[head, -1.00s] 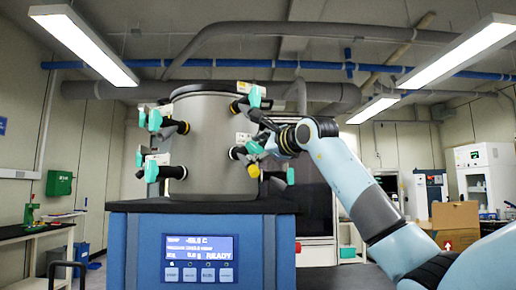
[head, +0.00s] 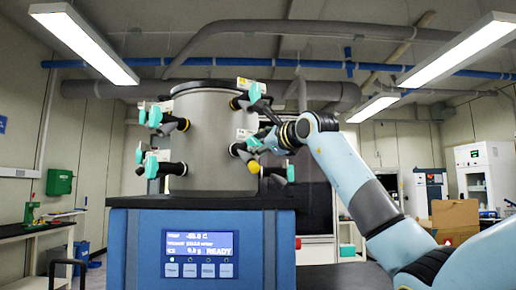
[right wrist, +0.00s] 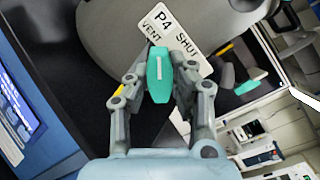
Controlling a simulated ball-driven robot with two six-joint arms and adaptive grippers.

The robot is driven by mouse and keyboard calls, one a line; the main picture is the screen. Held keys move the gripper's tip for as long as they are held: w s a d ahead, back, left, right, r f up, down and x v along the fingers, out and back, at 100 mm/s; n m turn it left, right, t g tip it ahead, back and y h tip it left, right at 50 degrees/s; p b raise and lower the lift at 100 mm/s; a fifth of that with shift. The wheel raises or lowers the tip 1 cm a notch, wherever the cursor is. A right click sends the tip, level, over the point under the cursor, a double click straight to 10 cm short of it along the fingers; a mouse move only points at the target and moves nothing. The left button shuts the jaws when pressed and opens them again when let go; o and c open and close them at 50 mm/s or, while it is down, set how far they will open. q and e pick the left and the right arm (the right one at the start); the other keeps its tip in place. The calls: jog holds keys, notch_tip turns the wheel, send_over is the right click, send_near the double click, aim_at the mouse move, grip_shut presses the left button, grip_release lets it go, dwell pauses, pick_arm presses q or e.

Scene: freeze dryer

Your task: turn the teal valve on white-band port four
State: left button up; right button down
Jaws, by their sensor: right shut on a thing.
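The teal valve (right wrist: 158,75) of port four sits between the fingers of my right gripper (right wrist: 158,82), which is shut on it. A tilted white label (right wrist: 175,38) beside it reads P4, VENT and SHUT. The valve handle carries a pale stripe pointing roughly up the picture. In the head view my right gripper (head: 270,138) reaches the right side of the grey drum (head: 212,140), and its fingers partly hide the valve there. Any white band on this port is not clear to me. My left gripper is not in view.
Other teal valves (head: 155,115) stick out around the drum, one (head: 254,93) just above my right gripper. The drum stands on a blue cabinet (head: 145,245) with a lit display (head: 199,245).

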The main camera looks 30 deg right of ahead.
jog(key=shift+f+m+b, duration=0.1)
jog(key=shift+m+b, duration=1.75)
jog(key=shift+m, duration=3.05)
jog(key=c, duration=1.2)
grip_release()
